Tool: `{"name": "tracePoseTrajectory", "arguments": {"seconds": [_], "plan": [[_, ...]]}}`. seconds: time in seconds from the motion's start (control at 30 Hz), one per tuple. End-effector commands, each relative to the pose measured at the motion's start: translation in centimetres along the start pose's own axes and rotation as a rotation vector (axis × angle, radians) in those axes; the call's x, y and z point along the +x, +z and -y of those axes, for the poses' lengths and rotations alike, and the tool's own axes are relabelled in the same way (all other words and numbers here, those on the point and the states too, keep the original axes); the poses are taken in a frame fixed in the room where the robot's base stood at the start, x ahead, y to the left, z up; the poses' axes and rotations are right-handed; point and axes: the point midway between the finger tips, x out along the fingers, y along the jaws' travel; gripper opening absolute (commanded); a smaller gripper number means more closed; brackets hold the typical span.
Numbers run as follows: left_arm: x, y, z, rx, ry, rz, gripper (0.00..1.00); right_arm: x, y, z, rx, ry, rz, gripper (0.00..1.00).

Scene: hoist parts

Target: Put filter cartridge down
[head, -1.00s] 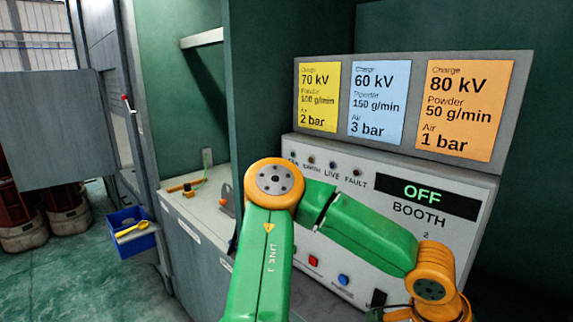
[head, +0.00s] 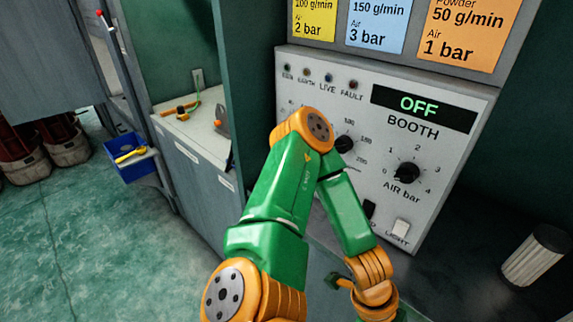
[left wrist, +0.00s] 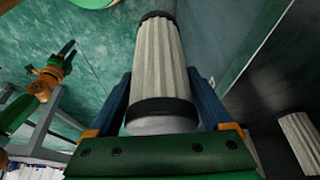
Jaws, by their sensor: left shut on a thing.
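In the left wrist view my left gripper (left wrist: 160,76) is shut on a filter cartridge (left wrist: 159,50), a pale pleated cylinder with black end bands. Its dark blue fingers lie on either side of the cartridge's lower part. Green floor shows behind it. In the head view my green and orange arm bends in front of the booth panel, and its gripper is hidden below the picture's edge. What looks like my right gripper (left wrist: 62,55) shows small at the left of the left wrist view; its opening is unclear.
A second pleated cartridge (head: 533,255) is at the right of the head view, on a dark surface; a similar one (left wrist: 300,140) shows in the left wrist view. The booth panel (head: 440,158) reads OFF. A blue bin (head: 132,160) hangs at left.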

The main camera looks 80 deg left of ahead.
Motion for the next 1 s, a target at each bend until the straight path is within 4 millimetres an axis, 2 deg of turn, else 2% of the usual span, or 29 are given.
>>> {"name": "tracePoseTrajectory", "arguments": {"seconds": [0.2,0.33,1.0], "plan": [[-1.2,1.3,3.1,-0.076,-0.035,-0.007,0.07,0.0,0.1,0.0,0.0,0.0,0.001,0.5],[-1.8,2.2,4.4,-0.119,-0.05,-0.01,0.07,0.0,0.1,0.0,0.0,0.0,0.001,0.5],[-2.6,4.3,5.9,-0.194,-0.08,-0.007,0.07,0.0,0.1,0.0,0.0,-0.001,0.001,0.5]]}}
